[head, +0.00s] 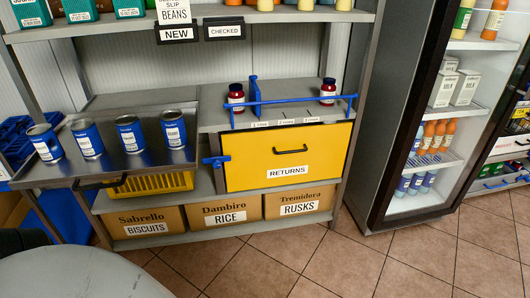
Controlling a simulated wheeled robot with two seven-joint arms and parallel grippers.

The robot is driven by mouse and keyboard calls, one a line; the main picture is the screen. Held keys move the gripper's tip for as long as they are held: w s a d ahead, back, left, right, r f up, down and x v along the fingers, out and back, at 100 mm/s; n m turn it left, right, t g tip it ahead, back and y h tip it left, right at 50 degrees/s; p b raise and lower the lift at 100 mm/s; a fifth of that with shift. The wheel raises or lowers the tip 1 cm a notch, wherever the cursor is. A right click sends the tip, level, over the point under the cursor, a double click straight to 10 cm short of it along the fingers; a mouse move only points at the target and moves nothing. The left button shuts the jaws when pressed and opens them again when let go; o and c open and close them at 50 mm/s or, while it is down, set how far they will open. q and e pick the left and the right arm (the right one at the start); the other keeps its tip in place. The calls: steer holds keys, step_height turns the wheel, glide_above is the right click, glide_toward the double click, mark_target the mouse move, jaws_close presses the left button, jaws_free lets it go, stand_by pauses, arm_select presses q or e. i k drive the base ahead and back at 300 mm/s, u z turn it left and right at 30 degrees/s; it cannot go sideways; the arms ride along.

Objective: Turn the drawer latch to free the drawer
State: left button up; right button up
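A yellow drawer (250,170) with a black handle and a RETURNS label sits in the lower right of the shelf unit. Its front appears closed. A blue latch (216,161) sits at the drawer's left edge, with its bar lying roughly level. Neither of my grippers shows in the head view.
A blue rail (300,101) and two dark red jars (236,97) stand above the drawer. A steel tray (105,163) with several blue cans is to the left, above a yellow basket (152,184). Cardboard boxes (226,211) sit below. A fridge (400,200) stands right. Tiled floor is clear in front.

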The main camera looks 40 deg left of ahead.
mark_target(216, 161)
steer(key=z, duration=0.1)
steer(key=i, duration=0.8)
steer(key=u, duration=0.8)
steer(key=i, duration=0.5)
steer(key=u, duration=0.65)
